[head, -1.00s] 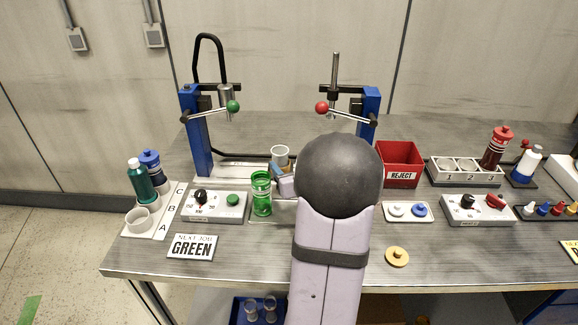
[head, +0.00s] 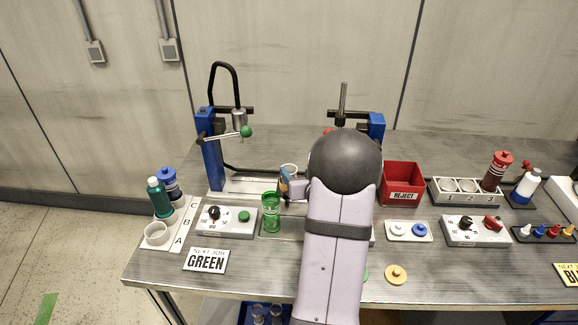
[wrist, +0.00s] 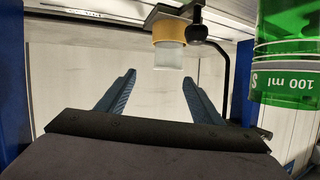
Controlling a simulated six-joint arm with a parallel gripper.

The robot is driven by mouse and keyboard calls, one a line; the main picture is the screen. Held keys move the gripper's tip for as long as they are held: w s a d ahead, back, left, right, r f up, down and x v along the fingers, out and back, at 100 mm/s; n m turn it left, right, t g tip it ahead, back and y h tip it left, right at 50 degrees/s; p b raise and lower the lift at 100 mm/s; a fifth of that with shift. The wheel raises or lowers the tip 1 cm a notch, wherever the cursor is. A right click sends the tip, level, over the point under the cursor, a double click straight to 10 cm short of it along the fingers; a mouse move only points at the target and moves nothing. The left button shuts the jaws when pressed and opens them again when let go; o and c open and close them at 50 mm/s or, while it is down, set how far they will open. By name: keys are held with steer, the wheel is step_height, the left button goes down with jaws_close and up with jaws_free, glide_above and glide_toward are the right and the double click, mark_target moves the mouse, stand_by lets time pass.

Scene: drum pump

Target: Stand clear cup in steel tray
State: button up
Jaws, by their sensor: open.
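A clear cup (head: 289,169) stands at the back near the left pump stand, just past my gripper. In the wrist view the clear cup (wrist: 170,60) shows a pale body and a tan band, beyond the fingertips; I cannot tell what the band belongs to. My gripper (wrist: 159,79) is open and empty, its blue fingers pointing at the cup. In the head view my gripper (head: 284,184) is partly hidden by my arm. The flat steel tray (head: 288,234) lies at the front, holding a green cup (head: 271,212) at its left; my arm hides much of the tray.
The green cup (wrist: 289,60) is close beside my right finger in the wrist view. The blue pump stand (head: 212,160) and a control box (head: 227,221) are to the left. A red reject bin (head: 403,184) and a lid plate (head: 409,231) are to the right.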

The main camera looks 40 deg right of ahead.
mark_target(288, 170)
steer(key=shift+w+f+n+g+y+p, duration=0.4)
steer(key=shift+w+g+p, duration=0.25)
steer(key=shift+p, duration=2.6)
steer(key=shift+w+f+n+g+y+p, duration=0.3)
steer(key=shift+w+f+g+p, duration=0.25)
steer(key=shift+p, duration=2.65)
steer(key=shift+p+x, duration=0.5)
steer(key=shift+x, duration=0.6)
steer(key=shift+w+r, duration=0.1)
steer(key=p+x, duration=0.2)
steer(key=shift+w, duration=0.35)
steer(key=shift+p+x, duration=0.6)
steer(key=shift+x, duration=0.7)
